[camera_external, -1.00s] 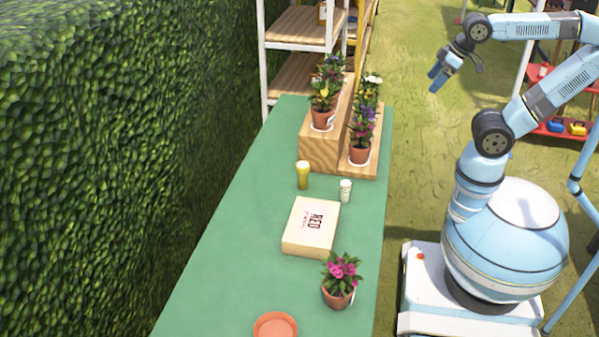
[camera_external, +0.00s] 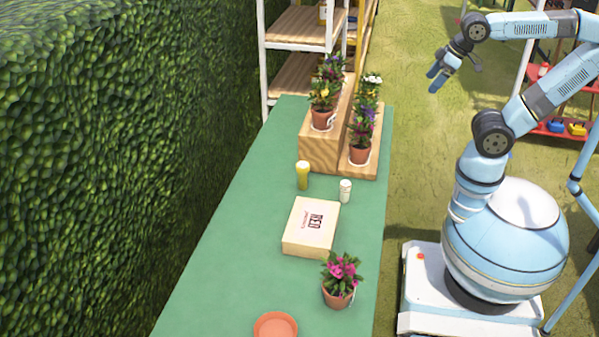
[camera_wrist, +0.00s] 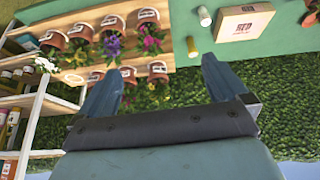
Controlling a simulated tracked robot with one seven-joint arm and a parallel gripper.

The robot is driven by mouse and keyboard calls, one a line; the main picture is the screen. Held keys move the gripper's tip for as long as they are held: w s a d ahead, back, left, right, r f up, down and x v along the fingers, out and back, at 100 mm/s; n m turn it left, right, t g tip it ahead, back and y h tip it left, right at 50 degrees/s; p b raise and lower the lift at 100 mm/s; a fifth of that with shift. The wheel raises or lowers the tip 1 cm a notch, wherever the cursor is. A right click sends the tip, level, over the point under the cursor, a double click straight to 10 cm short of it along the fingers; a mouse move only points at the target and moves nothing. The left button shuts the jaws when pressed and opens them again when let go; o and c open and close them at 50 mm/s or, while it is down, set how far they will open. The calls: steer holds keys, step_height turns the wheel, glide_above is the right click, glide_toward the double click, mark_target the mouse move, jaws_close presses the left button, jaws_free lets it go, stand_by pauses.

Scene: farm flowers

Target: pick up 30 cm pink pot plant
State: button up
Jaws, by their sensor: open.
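A plant with pink flowers in a terracotta pot (camera_external: 337,295) stands upright near the right edge of the green table (camera_external: 235,240). Part of a leafy plant (camera_wrist: 311,14) shows at the top right corner of the wrist view. Another pot with pink and purple flowers (camera_external: 360,152) stands on the lower step of the wooden stand; pink flowers (camera_wrist: 151,40) also show in the wrist view. No height can be read on any label. My gripper (camera_external: 441,78) is open and empty, raised over the grass right of the table, apart from every plant. Its two fingers (camera_wrist: 160,68) show spread in the wrist view.
A cream box (camera_external: 311,226), a yellow bottle (camera_external: 303,175), a white jar (camera_external: 345,191) and an orange saucer (camera_external: 275,327) are on the table. The wooden stand (camera_external: 318,148) holds several potted plants. A hedge (camera_external: 100,170) runs along the left; shelves (camera_external: 300,30) stand behind.

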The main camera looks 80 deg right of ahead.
steer(key=w+a+f+n+g+h, duration=0.1)
steer(key=w+a+f+n+h, duration=0.3)
steer(key=w+a+f+n, duration=0.4)
steer(key=w+a+f+n+h, duration=0.3)
steer(key=w+f+n+h, duration=0.15)
steer(key=w, duration=0.45)
steer(key=n+t+y, duration=1.3)
steer(key=n+y, duration=0.1)
steer(key=n, duration=1.3)
glide_toward(341, 290)
steer(key=x, duration=0.2)
steer(key=r+x, duration=0.1)
steer(key=x, duration=0.1)
steer(key=shift+w, duration=0.35)
steer(key=shift+x, duration=2.75)
steer(key=shift+r, duration=0.1)
